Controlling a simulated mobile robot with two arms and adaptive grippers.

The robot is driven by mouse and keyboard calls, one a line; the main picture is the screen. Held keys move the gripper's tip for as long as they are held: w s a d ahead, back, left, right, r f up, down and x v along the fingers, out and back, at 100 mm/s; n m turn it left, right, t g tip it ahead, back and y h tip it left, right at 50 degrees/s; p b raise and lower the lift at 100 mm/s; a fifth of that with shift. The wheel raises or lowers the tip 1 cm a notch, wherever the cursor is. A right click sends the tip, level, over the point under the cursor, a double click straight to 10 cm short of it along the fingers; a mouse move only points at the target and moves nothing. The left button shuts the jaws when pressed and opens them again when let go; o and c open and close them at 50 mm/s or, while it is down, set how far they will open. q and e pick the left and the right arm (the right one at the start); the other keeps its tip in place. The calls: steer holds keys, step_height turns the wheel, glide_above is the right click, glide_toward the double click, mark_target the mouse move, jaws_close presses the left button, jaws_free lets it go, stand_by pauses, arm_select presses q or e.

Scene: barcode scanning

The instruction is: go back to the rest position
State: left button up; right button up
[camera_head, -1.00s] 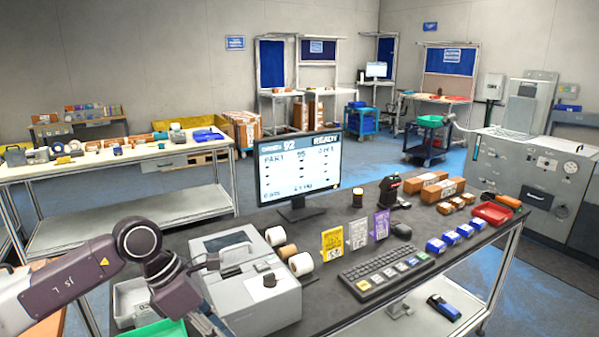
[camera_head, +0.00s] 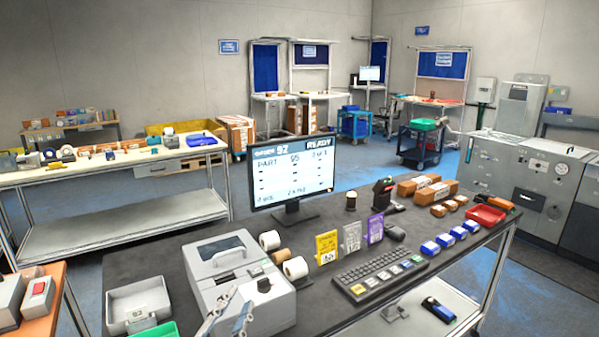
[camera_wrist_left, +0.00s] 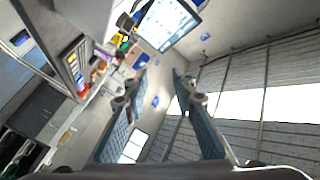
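My left gripper (camera_head: 232,312) shows at the bottom edge of the head view, in front of the grey printer-like machine (camera_head: 245,275). Only its finger ends show there; my left arm is out of the picture. In the left wrist view the two fingers of my left gripper (camera_wrist_left: 158,88) stand apart with nothing between them. The wrist camera looks up past the fingers at the walls, the ceiling area and the monitor (camera_wrist_left: 172,22). My right gripper is in neither view.
The dark workbench (camera_head: 330,280) carries a monitor (camera_head: 292,177), a keyboard (camera_head: 380,268), label cards, blue boxes and a red tray (camera_head: 486,215). A grey bin (camera_head: 138,305) and a green tray (camera_head: 150,331) lie at the left. A white-topped table (camera_head: 110,168) stands behind.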

arm_select(q)
steer(key=s+a+f+n+g+y, duration=0.25)
steer(key=s+f, duration=0.25)
steer(key=f, duration=0.3)
steer(key=s+a+f+n+g+y, duration=0.1)
steer(key=s+a+f+n+g, duration=0.35)
steer(key=f, duration=0.45)
steer(key=s+a+f+n+g, duration=0.1)
steer(key=s+f+g, duration=0.4)
steer(key=s, duration=0.5)
steer(key=s+f+n+g, duration=0.1)
steer(key=s+f+g, duration=0.1)
steer(key=s+f, duration=0.6)
steer(key=s+f+g, duration=0.1)
steer(key=s+f, duration=0.2)
steer(key=f, duration=2)
steer(key=s+a+f+g, duration=0.1)
steer(key=s+a+f, duration=0.2)
steer(key=s+f, duration=1.4)
steer(key=shift+s+g+b, duration=0.25)
steer(key=shift+g+b, duration=0.05)
steer(key=shift+b, duration=0.15)
